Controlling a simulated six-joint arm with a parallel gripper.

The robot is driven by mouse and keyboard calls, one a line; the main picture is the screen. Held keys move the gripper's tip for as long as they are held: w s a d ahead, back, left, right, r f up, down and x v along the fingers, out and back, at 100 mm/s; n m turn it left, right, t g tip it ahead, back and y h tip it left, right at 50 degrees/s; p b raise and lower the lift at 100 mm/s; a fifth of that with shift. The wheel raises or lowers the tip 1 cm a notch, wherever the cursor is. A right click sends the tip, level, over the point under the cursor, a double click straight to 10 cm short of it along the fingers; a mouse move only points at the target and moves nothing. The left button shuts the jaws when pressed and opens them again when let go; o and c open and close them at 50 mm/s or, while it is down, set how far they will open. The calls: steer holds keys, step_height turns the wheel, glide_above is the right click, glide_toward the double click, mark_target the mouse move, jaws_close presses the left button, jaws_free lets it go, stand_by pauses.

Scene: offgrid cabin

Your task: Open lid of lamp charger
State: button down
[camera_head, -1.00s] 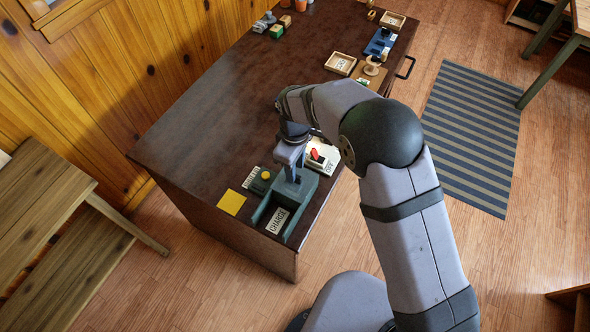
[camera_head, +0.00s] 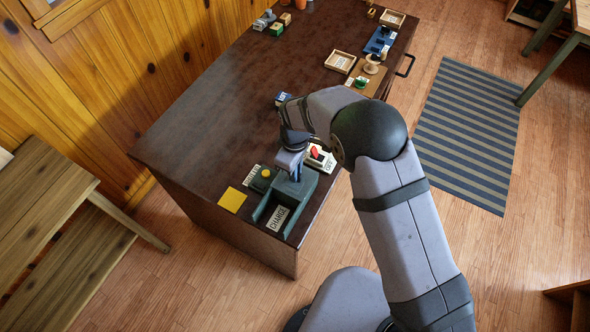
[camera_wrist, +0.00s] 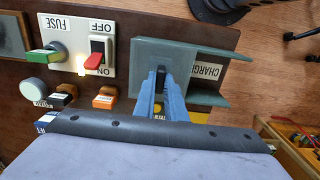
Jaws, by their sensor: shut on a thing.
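The lamp charger (camera_head: 285,207) is a dark green box at the near end of the brown desk, with a white CHARGE label (camera_head: 277,218) in its open channel. It also shows in the wrist view (camera_wrist: 200,55), where its label (camera_wrist: 207,72) is partly visible. A flat green lid plate (camera_head: 297,184) covers the end away from the label. My gripper (camera_head: 294,177) points down at this plate. In the wrist view my gripper's blue fingers (camera_wrist: 160,78) are shut on a dark upright part of the lid; the fingers hide most of it.
A white switch panel (camera_wrist: 96,45) with a red lever and ON/OFF marks stands beside the charger. Small trays (camera_head: 341,61) stand farther back. The desk's middle left is clear.

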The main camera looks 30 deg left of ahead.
steer(key=s, duration=1)
steer(key=c, duration=1.8)
jaws_free()
step_height(320, 180, up, 8)
steer(key=b, duration=0.2)
steer(key=shift+f, duration=0.25)
